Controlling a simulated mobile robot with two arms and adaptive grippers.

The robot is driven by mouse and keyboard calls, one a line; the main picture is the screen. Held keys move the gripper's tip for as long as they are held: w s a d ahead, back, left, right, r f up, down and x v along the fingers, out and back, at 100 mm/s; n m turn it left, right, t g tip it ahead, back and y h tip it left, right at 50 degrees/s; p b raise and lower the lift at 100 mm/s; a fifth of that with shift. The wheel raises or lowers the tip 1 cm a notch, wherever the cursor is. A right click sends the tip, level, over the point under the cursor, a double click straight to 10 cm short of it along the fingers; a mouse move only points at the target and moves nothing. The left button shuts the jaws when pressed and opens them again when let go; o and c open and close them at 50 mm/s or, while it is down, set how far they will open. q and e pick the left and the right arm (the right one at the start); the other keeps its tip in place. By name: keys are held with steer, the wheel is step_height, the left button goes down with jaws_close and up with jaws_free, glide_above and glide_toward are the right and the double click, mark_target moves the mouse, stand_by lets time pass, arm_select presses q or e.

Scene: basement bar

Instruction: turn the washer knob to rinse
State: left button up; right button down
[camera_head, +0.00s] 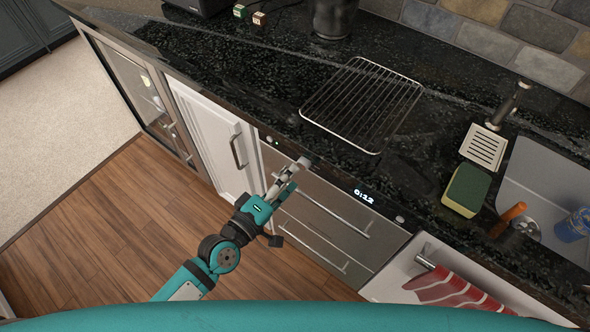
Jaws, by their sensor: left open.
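A small grey knob (305,161) sticks out from that strip, left of the display. My left gripper (292,171) is open at the knob, its fingertips right by it. I cannot tell whether they touch the knob or are around it. The knob's setting and any rinse mark are too small to read. My right gripper is not in view.
A wire rack (362,103) lies on the counter (270,80) above the washer. A white cabinet door (208,135) is left of the washer; a red striped towel (455,289) hangs lower right.

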arm_select(q)
steer(key=shift+v, duration=2.25)
steer(key=s+a+f+m+g+y, duration=0.15)
steer(key=a+f, duration=0.25)
steer(key=f, duration=0.6)
steer(key=s+a+f+m+g+y, duration=0.1)
steer(key=a+f+m+g+y, duration=0.2)
steer(key=f, duration=0.6)
steer(key=s+a+f+m+y, duration=0.15)
steer(key=a+f, duration=0.25)
steer(key=f, duration=0.6)
steer(key=s+a+f+m+g+y, duration=0.1)
steer(key=s+a+f+g, duration=0.1)
steer(key=s+f, duration=0.4)
steer(key=s+a+f+m+g+y, duration=0.1)
steer(key=s+f, duration=0.5)
steer(key=s, duration=0.7)
steer(key=s+a+f+m+g+y, duration=0.2)
steer(key=s+a+f+m+g, duration=0.1)
steer(key=s, duration=0.7)
step_height(320, 180, down, 3)
steer(key=shift+a+f+g, duration=0.1)
steer(key=shift+a+g, duration=0.6)
steer(key=shift+g, duration=0.55)
steer(key=shift+w, duration=0.15)
